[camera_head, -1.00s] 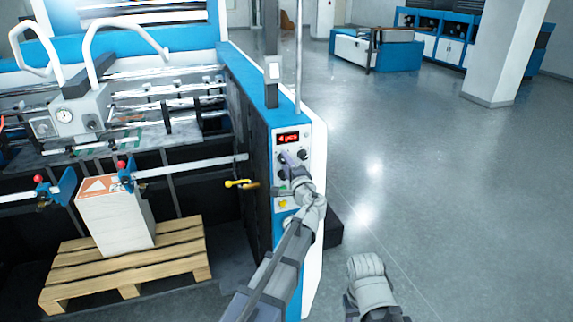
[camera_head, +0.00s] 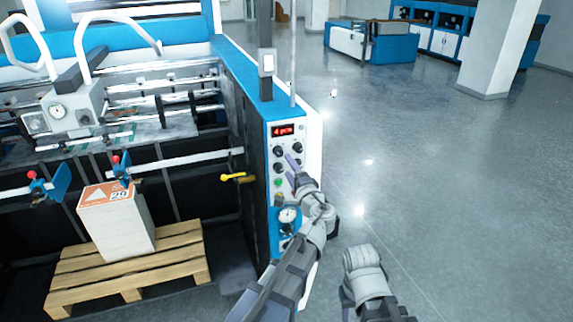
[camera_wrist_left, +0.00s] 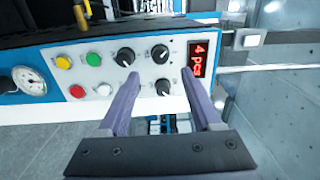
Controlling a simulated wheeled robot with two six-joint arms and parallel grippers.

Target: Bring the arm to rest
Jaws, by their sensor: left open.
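My left gripper (camera_head: 292,162) is in front of the machine's control panel (camera_head: 300,150). Black knobs (camera_wrist_left: 126,56) lie beyond the fingertips, and the gripper appears clear of the panel. A red display (camera_wrist_left: 198,59) reads "4 pcs". A part of my right arm (camera_head: 363,275) shows at the lower middle of the head view; its gripper does not show.
Yellow (camera_wrist_left: 63,62), red, green and white buttons and a round gauge (camera_wrist_left: 29,80) are on the panel. A yellow lever (camera_head: 237,177) sticks out left of it. A stack (camera_head: 122,230) stands on a wooden pallet (camera_head: 180,262). The floor to the right is clear.

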